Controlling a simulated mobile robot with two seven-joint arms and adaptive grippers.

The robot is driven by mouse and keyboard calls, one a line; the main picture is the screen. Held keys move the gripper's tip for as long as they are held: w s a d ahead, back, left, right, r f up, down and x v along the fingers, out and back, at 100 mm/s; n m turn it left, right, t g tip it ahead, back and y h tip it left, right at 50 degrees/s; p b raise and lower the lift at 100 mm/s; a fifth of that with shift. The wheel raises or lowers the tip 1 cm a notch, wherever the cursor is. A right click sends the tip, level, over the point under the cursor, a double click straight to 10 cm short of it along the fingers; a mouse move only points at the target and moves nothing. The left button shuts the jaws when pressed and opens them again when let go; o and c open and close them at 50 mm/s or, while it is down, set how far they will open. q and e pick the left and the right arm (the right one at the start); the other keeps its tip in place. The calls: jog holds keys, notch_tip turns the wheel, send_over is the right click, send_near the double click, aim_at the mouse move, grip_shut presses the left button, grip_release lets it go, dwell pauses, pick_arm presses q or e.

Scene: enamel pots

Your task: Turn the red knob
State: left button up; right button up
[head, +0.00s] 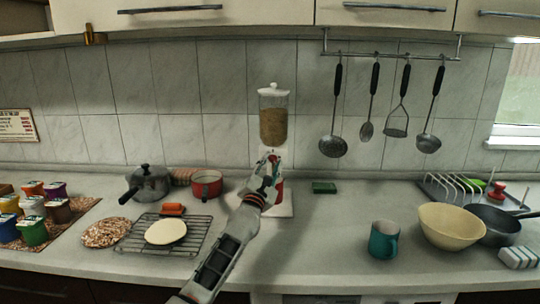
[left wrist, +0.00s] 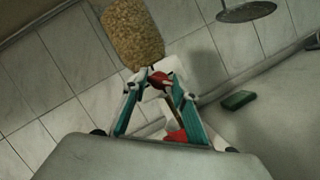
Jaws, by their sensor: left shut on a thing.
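A dispenser with a clear jar of grainy brown food (head: 273,122) and a white lid stands against the tiled wall. Its jar also shows in the left wrist view (left wrist: 133,38). Below the jar is the red knob (left wrist: 159,79), mostly covered by my gripper in the head view. My left gripper (head: 271,163) reaches up to the front of the dispenser. In the left wrist view its fingertips (left wrist: 158,82) are closed around the red knob. A red thing (left wrist: 176,136), partly hidden behind the gripper, stands under the dispenser. My right gripper is not in view.
To the left are a grey pot (head: 150,184), a red pot (head: 207,186), a wire rack (head: 135,238) and several colourful tubs. To the right are a green sponge (head: 324,187), a teal mug (head: 383,240) and a cream bowl (head: 450,228). Utensils hang above.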

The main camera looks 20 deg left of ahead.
pick_arm(q)
jog(key=m+p, duration=0.2)
jog(key=m+g+h+p, duration=0.1)
jog(key=m+p, duration=0.1)
jog(key=m+g+h+p, duration=0.1)
jog(key=m+p, duration=0.1)
jog(key=p, duration=0.1)
jog(key=shift+r+m, duration=0.25)
jog(key=shift+m, duration=0.15)
jog(key=shift+f+m+g+p, duration=0.1)
jog(key=shift+m+g+p, duration=0.3)
jog(key=shift+m, duration=0.7)
jog(key=shift+m+h, duration=0.3)
jog(key=shift+a+m+g, duration=0.1)
jog(key=shift+m+g, duration=0.2)
jog(key=shift+m, duration=0.4)
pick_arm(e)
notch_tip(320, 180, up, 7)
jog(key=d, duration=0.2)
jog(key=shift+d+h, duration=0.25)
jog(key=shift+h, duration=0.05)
pick_arm(q)
jog(key=o, duration=1.1)
jog(key=shift+c, duration=0.2)
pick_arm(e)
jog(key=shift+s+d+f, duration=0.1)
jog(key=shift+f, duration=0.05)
